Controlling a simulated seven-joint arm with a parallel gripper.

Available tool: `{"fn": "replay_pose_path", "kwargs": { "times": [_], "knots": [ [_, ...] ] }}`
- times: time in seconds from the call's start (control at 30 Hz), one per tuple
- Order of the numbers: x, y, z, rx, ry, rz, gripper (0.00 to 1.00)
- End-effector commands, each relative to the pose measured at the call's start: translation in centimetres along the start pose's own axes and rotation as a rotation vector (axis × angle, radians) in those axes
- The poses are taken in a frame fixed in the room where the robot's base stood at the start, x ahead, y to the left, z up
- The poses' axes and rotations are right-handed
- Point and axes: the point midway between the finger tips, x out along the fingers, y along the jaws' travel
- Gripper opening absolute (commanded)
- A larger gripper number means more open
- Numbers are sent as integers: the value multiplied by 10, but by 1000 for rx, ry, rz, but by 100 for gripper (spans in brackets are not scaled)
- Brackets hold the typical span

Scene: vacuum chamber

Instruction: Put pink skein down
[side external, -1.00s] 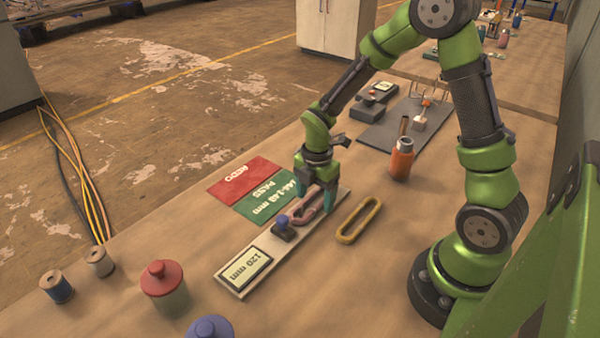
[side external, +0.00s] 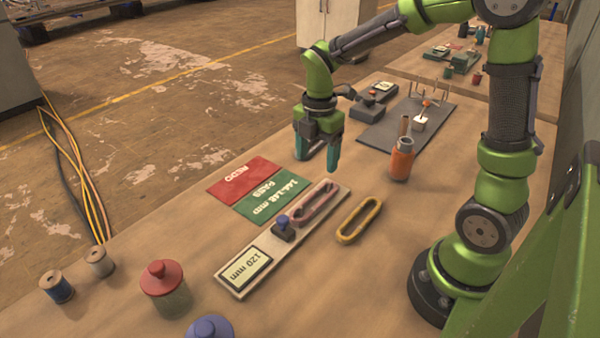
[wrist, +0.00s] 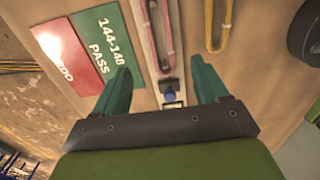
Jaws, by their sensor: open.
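The pink skein (side external: 318,203) lies flat on the far end of the pale measuring board (side external: 232,281), a long loop beside the dark slider with a blue knob (side external: 283,228). It also shows in the wrist view (wrist: 161,30), ahead of and between my fingers. My gripper (side external: 318,165) is open and empty, raised above the board and clear of the skein. In the wrist view its two teal fingers (wrist: 163,88) stand wide apart. The board's display (side external: 246,268) reads 120 mm.
A yellow skein (side external: 359,220) lies right of the board. The green PASS card (side external: 271,200) and red REDO card (side external: 243,180) lie left of it. An orange bottle (side external: 402,160) stands behind right. Red-lidded (side external: 165,285) and blue-lidded (side external: 210,328) jars and two spools stand at the near left.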

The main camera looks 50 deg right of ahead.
Motion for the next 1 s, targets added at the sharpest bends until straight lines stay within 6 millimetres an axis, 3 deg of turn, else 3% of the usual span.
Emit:
{"fn": "replay_pose_path", "kwargs": {
  "times": [0.17,0.43,0.7,0.83,1.0],
  "knots": [
    [-22,-9,-7,167,8,60,73],
    [-78,-56,-34,932,201,271,73],
    [-105,-101,-55,1615,567,300,73],
    [-109,-111,-59,1781,678,267,73],
    [-110,-115,-61,1848,720,247,73]
  ]
}}
